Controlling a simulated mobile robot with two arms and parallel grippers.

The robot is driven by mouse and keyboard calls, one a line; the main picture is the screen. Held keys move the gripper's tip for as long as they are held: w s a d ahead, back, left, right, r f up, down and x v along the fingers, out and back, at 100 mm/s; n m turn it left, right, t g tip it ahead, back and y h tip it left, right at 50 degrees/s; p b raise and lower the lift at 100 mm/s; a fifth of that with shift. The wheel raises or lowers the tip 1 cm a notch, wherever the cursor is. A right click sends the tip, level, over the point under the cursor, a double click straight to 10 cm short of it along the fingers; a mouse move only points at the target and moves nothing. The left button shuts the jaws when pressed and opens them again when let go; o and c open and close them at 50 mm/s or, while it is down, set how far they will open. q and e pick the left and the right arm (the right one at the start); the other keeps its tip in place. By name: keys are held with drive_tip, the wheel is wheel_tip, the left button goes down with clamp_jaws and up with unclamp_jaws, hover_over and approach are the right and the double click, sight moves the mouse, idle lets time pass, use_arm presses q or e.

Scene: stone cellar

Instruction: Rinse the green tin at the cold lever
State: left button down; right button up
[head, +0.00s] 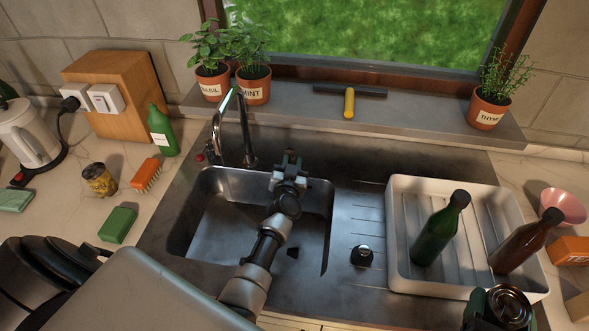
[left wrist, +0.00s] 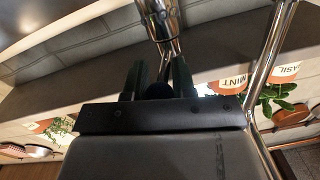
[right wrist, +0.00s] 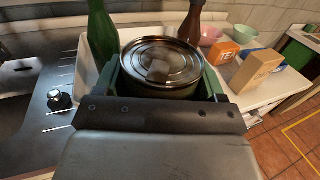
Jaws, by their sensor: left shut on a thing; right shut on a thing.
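My left gripper (head: 289,165) is at the far side of the sink, right of the tap (head: 243,120). In the left wrist view its fingers (left wrist: 158,80) are closed around a dark round knob (left wrist: 158,91), with chrome tap parts just beyond. It looks like the cold lever; its colour is unclear. A red-tipped lever (head: 200,157) is at the tap's left. My right gripper (head: 508,312) is shut on a tin (right wrist: 160,62), upright with its lid up, at the drainer's near right corner. The tin's side looks dark green and is mostly hidden. No water is visible.
The sink basin (head: 205,235) is empty apart from a dark spot, with my left arm over it. A white drainer (head: 400,230) holds a green and a brown bottle. A black stopper (head: 361,256) stands between them.

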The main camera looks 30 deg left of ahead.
sight(508, 306)
drive_tip(key=shift+s+a+r, duration=0.15)
drive_tip(key=shift+s+a, duration=0.05)
drive_tip(key=shift+a, duration=0.15)
use_arm(q)
drive_tip(key=c, duration=1.3)
unclamp_jaws()
drive_tip(key=shift+c, duration=0.2)
drive_tip(key=o, duration=0.4)
drive_tip(key=shift+w+d, duration=0.15)
drive_tip(key=shift+d, duration=0.05)
use_arm(e)
drive_tip(key=shift+w+d, duration=0.1)
drive_tip(key=shift+d, duration=0.15)
use_arm(q)
drive_tip(key=shift+a, duration=0.1)
drive_tip(key=shift+s, duration=0.35)
use_arm(e)
drive_tip(key=shift+a+r, duration=0.1)
drive_tip(key=shift+r, duration=0.05)
wheel_tip(508, 306, up, 5)
drive_tip(key=p, duration=0.5)
use_arm(q)
drive_tip(key=shift+v, duration=5.75)
